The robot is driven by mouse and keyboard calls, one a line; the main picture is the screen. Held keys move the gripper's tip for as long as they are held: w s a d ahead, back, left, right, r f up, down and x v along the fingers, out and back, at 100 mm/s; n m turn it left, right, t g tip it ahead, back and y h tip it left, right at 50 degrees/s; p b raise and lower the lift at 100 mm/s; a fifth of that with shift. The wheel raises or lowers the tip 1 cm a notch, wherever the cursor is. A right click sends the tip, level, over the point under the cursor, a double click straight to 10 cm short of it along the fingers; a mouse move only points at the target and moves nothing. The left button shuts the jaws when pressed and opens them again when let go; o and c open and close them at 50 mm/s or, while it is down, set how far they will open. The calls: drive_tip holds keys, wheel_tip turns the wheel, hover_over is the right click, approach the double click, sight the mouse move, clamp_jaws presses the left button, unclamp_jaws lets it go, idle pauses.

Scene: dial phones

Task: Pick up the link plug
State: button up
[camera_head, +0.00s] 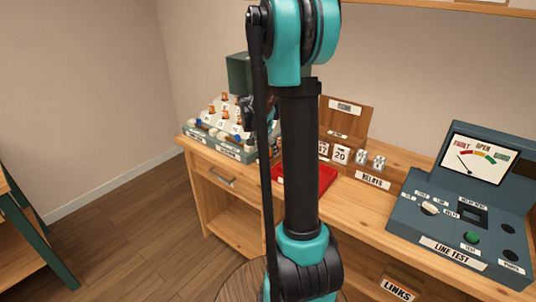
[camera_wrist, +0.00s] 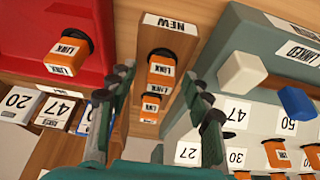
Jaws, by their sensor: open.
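In the wrist view, orange link plugs (camera_wrist: 162,68) marked LINK sit in a narrow wooden holder (camera_wrist: 170,32) labelled NEW. Another orange plug (camera_wrist: 150,106) sits lower in the same holder. One more orange link plug (camera_wrist: 68,52) with a black end lies in the red tray (camera_wrist: 25,30) at the left. My gripper (camera_wrist: 160,80) is open and empty, its fingers on either side of the NEW holder in the picture. I cannot tell how far above the plugs the fingertips are. In the head view my arm hides most of the gripper.
A green-grey panel (camera_wrist: 245,105) with numbered labels, orange plugs and white and blue keys is close to the right finger. Number blocks (camera_wrist: 55,110) lie at the left. In the head view, the line test box (camera_head: 440,225) stands on the wooden bench's right.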

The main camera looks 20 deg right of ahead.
sight(268, 147)
drive_tip(key=shift+f, duration=0.25)
drive_tip(key=c, duration=1.1)
drive_tip(key=shift+o, duration=0.2)
drive_tip(key=shift+r, duration=0.1)
wheel_tip(268, 147, up, 20)
